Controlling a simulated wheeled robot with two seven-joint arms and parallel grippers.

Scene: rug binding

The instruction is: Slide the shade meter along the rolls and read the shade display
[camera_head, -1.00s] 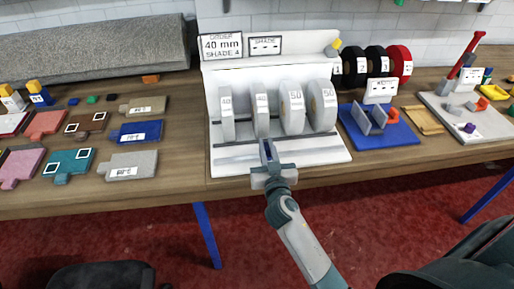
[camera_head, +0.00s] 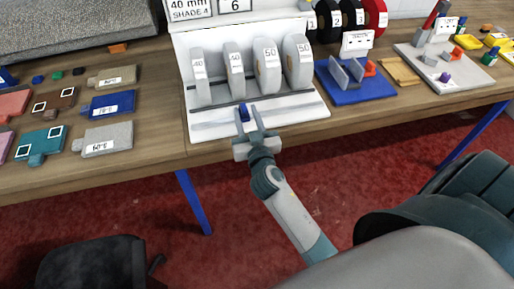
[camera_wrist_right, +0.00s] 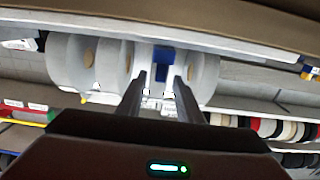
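The shade meter is a small blue block (camera_head: 243,112) on the white stand's front ledge (camera_head: 205,131), in front of the second and third rolls. It also shows in the right wrist view (camera_wrist_right: 163,64). My right gripper (camera_head: 250,113) is open, its two fingers apart just in front of the meter. In the wrist view its fingers (camera_wrist_right: 160,85) show a clear gap. Four pale rolls stand upright in a row, among them a 40 roll (camera_head: 234,72) and a 50 roll (camera_head: 267,66). The shade display (camera_head: 235,5) reads 6. My left gripper is out of view.
Sample pieces (camera_head: 108,104) lie on the table to the left. A blue holder (camera_head: 355,84) and a grey tray (camera_head: 460,73) stand to the right. Black and red rolls (camera_head: 375,18) are behind. The table's front edge runs just below the stand.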

